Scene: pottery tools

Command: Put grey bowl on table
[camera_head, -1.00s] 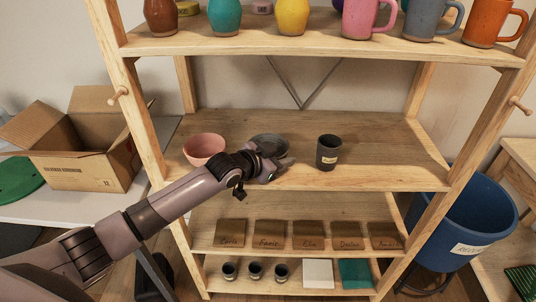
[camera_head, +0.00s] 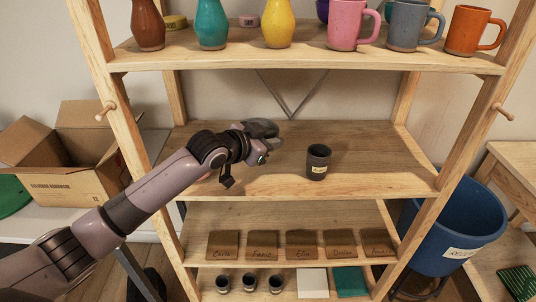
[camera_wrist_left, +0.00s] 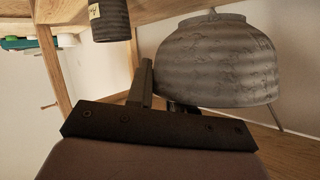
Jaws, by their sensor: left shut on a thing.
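The grey bowl (camera_head: 262,127) is above the shelf's middle board, with my left gripper (camera_head: 264,147) shut on its near side. In the left wrist view the bowl (camera_wrist_left: 215,60) fills the upper right, its ribbed outside showing. One finger of my left gripper (camera_wrist_left: 158,92) shows against the bowl's side; the other is mostly hidden by it. A white-topped table (camera_head: 62,222) stands at the left. My right gripper is in neither view.
A dark labelled cup (camera_head: 318,163) stands to the right of the bowl. A cardboard box (camera_head: 70,185) takes up much of the left table. The shelf's left post (camera_head: 122,140) stands between the bowl and that table. Mugs and vases line the upper board.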

